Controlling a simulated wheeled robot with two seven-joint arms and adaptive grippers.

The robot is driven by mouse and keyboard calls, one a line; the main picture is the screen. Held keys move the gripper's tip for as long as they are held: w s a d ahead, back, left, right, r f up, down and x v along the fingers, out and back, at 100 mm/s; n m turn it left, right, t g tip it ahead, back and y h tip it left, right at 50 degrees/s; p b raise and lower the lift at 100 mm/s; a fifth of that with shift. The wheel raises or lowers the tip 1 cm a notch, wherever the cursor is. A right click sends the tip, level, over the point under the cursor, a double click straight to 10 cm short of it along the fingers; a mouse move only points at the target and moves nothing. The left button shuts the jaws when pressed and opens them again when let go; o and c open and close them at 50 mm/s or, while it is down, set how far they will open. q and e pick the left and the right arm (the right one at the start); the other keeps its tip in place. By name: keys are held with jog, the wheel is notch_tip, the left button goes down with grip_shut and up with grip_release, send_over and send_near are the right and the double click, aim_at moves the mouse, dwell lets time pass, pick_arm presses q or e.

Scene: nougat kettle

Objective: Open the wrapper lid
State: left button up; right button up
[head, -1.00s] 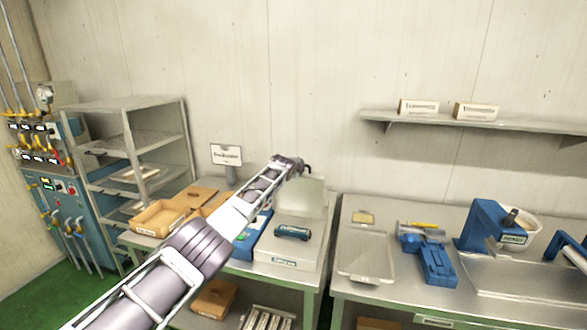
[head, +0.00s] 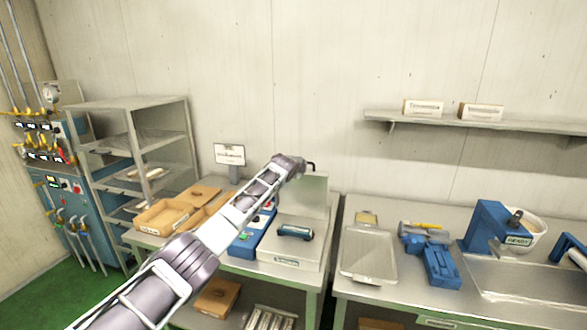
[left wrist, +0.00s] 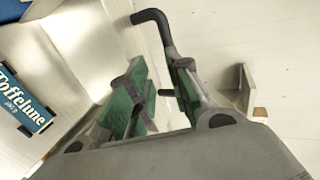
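The wrapper (head: 287,250) is a low pale metal box on the left table, with a dark blue-grey roller-like part (head: 295,231) on top. A pale greenish panel (head: 307,197), seemingly its lid, stands up at the back. My left gripper (head: 304,165) is at the panel's top edge; the arm hides the wrapper's left side. In the left wrist view, the green-padded fingers (left wrist: 160,90) are a little apart. A black bent bar (left wrist: 152,18), seemingly a handle, runs behind the right finger. I cannot tell if they grip it. My right gripper is out of view.
Cardboard trays (head: 165,215) and a blue unit (head: 245,243) lie left of the wrapper. A sign (head: 229,155) stands behind. The right table holds a metal tray (head: 370,255) and blue machines (head: 490,228). A wall shelf (head: 480,122) carries two small boxes. A rack (head: 135,150) stands left.

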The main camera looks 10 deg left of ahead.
pick_arm(q)
jog(key=v, duration=0.9)
jog(key=shift+s, duration=0.3)
dwell(0.8)
jog(key=shift+r, duration=0.15)
